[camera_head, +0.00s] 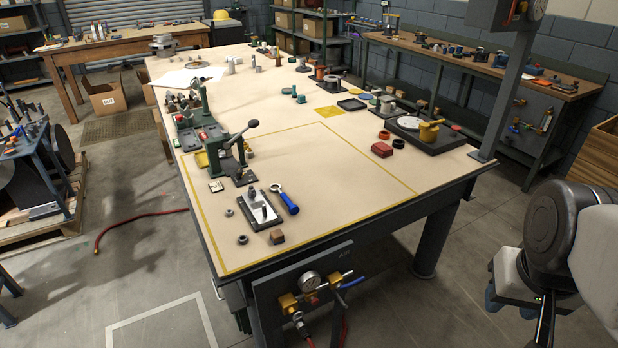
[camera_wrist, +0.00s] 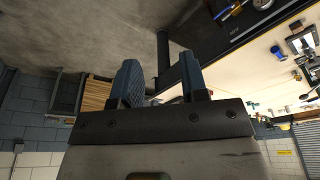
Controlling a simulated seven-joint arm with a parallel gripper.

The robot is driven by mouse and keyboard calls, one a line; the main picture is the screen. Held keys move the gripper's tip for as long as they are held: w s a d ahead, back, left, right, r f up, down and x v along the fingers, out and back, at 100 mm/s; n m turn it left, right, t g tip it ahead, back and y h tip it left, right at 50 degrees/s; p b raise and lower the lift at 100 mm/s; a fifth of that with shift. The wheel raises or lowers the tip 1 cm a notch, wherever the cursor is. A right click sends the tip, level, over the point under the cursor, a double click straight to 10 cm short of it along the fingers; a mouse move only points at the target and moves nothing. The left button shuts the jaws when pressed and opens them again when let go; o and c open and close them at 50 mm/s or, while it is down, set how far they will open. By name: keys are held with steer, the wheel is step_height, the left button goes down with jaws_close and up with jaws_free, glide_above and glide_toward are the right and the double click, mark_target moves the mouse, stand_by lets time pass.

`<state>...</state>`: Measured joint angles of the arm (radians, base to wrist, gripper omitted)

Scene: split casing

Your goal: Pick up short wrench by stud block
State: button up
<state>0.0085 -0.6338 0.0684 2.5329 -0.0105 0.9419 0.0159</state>
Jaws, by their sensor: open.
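The short wrench (camera_head: 285,200) lies on the table in the head view, with a blue handle and a metal ring head. It lies just right of the stud block (camera_head: 258,211), a pale plate with dark upright studs. I cannot tell whether they touch. My gripper (camera_wrist: 161,82) shows two blue fingers standing apart in the wrist view, with nothing held between them. In the head view my arm is at the far right, off the table's right side and well away from the wrench.
The table (camera_head: 330,215) is clear right of the wrench. A post (camera_head: 505,95) rises at the right corner.

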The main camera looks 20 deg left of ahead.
stand_by(0.5)
steer(key=shift+c, duration=1.1)
steer(key=shift+w, duration=0.1)
